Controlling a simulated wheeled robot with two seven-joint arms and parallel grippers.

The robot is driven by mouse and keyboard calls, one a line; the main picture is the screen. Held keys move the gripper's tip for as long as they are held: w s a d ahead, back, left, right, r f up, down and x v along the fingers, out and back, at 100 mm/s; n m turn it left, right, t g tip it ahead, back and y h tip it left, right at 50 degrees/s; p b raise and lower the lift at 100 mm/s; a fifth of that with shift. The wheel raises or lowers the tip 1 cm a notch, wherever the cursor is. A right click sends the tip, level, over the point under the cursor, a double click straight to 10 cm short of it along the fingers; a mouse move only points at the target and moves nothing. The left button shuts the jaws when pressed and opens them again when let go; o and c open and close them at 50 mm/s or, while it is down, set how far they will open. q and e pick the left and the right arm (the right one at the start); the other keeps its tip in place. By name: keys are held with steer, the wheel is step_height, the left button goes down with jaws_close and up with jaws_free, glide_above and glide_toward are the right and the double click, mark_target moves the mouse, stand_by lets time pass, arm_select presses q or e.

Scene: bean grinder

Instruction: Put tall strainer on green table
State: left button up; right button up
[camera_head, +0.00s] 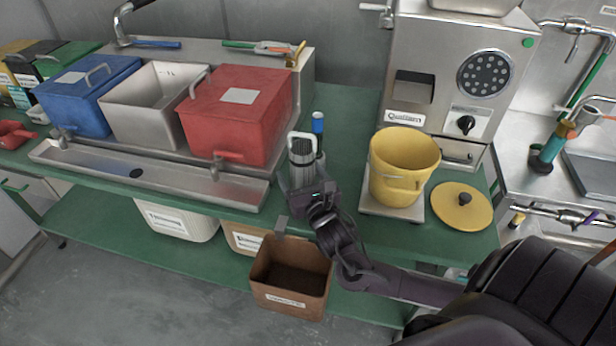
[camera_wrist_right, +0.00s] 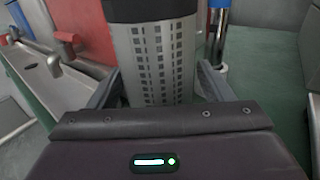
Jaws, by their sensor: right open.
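The tall strainer (camera_head: 301,152), a metal cylinder with rows of slots, stands upright on the green table (camera_head: 345,130), between the red box and the yellow bucket. In the right wrist view the tall strainer (camera_wrist_right: 156,60) has a dark band at its top and stands between the two fingers. My right gripper (camera_head: 304,184) is at its lower part, with open fingers (camera_wrist_right: 160,88) on either side of it. The strainer's base is hidden behind my gripper. My left gripper is out of view.
A blue-capped cylinder (camera_head: 318,128) stands close behind the strainer. The red box (camera_head: 235,115) and metal tray (camera_head: 160,172) are to the left. The yellow bucket (camera_head: 402,165) and yellow lid (camera_head: 461,207) are to the right. A brown bin (camera_head: 290,290) sits below.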

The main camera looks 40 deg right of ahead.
steer(key=v, duration=1.2)
steer(key=shift+r, duration=0.1)
steer(key=shift+w, duration=0.1)
